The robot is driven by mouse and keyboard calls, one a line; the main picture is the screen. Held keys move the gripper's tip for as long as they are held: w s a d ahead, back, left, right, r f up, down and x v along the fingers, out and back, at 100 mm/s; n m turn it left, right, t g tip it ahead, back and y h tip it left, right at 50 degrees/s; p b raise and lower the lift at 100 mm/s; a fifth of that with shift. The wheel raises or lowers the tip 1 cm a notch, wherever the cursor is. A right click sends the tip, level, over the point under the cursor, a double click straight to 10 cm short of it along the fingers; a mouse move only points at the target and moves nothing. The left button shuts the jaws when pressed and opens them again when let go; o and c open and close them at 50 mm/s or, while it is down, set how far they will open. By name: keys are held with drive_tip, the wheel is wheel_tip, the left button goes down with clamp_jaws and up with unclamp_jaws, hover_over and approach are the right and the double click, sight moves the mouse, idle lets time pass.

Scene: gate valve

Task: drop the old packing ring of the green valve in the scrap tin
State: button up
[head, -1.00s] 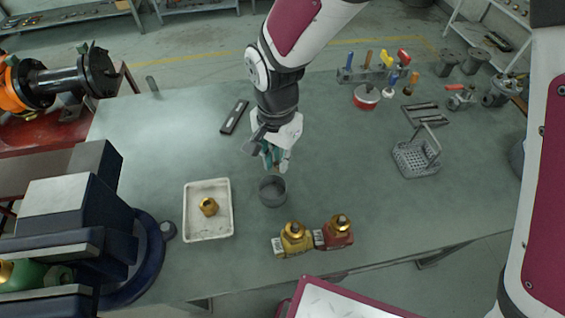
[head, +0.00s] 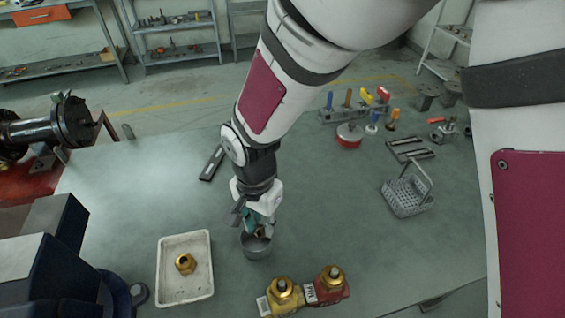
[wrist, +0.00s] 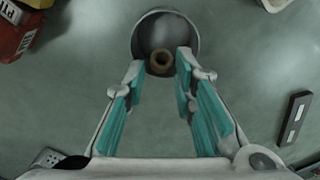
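The scrap tin (head: 256,249) is a small grey round can on the bench, right of the white tray. My gripper (head: 259,228) is low over the tin, pointing down, with its fingertips at the mouth. In the wrist view the tin (wrist: 165,24) lies just beyond the fingertips. The ring shows against the near part of the tin's mouth.
A white tray (head: 171,283) with a brass nut (head: 186,263) stands left of the tin. A grey wire basket (head: 409,196) and a tool rack (head: 352,112) stand farther right. A dark flat bar (head: 212,163) lies behind.

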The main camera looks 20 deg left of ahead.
drive_tip(key=shift+o, duration=0.4)
drive_tip(key=shift+r, duration=0.1)
wheel_tip(320, 180, up, 12)
idle(0.3)
